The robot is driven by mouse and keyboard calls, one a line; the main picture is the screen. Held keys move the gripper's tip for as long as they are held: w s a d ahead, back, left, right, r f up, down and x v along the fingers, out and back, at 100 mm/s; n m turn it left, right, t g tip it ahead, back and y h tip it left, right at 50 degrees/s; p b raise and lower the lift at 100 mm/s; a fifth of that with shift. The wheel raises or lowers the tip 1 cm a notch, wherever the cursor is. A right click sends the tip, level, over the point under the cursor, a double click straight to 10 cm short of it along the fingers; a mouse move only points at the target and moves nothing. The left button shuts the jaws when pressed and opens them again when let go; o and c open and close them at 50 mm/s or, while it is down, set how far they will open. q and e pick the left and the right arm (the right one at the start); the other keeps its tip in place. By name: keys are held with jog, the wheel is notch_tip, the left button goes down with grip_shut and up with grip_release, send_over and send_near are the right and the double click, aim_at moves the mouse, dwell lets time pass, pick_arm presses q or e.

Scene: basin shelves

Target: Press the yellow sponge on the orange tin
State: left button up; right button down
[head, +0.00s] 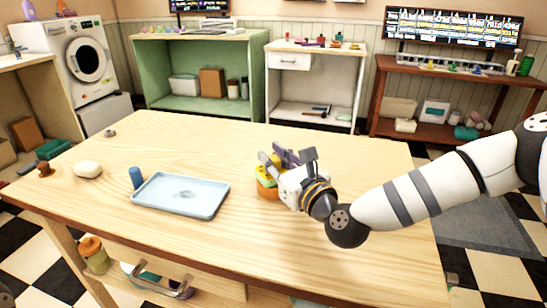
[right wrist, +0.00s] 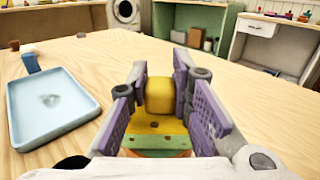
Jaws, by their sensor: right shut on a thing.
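The yellow sponge (right wrist: 150,127) has dark pores and a green layer along its lower edge. A smooth raised yellow block on it stands between my right gripper's purple pads. The sponge also shows partly in the head view (head: 264,171), largely hidden by the gripper. Below it is the orange tin (head: 267,190), on the wooden table; only a thin orange edge shows in the right wrist view. The sponge appears to lie on the tin, but full contact cannot be confirmed. My right gripper (right wrist: 160,98) is shut on the yellow block. My left gripper is out of view.
A white rounded object (head: 88,170) and a small brown item (head: 46,171) are further left. The table (head: 310,260) is clear in front and behind.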

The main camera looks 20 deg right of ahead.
jog(key=shift+f, duration=0.25)
jog(key=shift+r+p, duration=1.4)
jog(key=shift+r, duration=2.4)
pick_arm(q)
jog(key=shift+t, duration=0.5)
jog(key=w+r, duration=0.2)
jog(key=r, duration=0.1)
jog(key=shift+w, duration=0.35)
pick_arm(e)
jog(key=shift+f, duration=0.15)
jog(key=s+f+m+h, duration=0.1)
jog(key=s+f, duration=0.1)
jog(key=s, duration=0.4)
jog(key=s+f+h+p, duration=0.1)
jog(key=s+f, duration=0.1)
jog(key=s, duration=0.5)
jog(key=s+f+m+h, duration=0.1)
jog(key=s+f+h, duration=0.1)
jog(key=s, duration=0.5)
jog(key=shift+d+f+m+p, duration=0.2)
jog(key=shift+d+m+p, duration=0.1)
jog(key=shift+p, duration=0.05)
jog(key=shift+s, duration=0.15)
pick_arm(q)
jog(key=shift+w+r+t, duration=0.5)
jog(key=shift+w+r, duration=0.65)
pick_arm(e)
jog(key=shift+f, duration=0.1)
